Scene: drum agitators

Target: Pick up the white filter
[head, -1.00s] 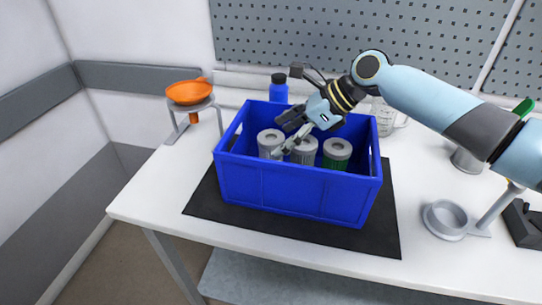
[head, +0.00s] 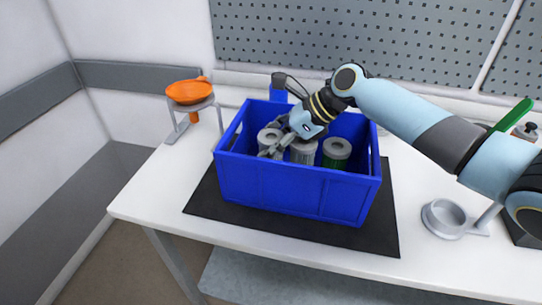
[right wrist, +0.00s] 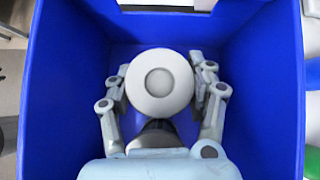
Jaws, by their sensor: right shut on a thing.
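The white filter (head: 267,136) stands at the left end inside the blue crate (head: 290,191). In the right wrist view its round pale top (right wrist: 172,82) with a raised centre lies between my two jointed fingers. My right gripper (head: 273,149) reaches down into the crate and is shut on this filter. The filter's lower part is hidden by the crate wall and my fingers. My left gripper is in no view.
A grey filter (head: 303,154) and a green-bodied filter (head: 336,154) stand beside it in the crate. A blue bottle (head: 279,90) is behind. An orange funnel (head: 189,93) rests on a stand at left. A grey ring holder (head: 443,218) is at right.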

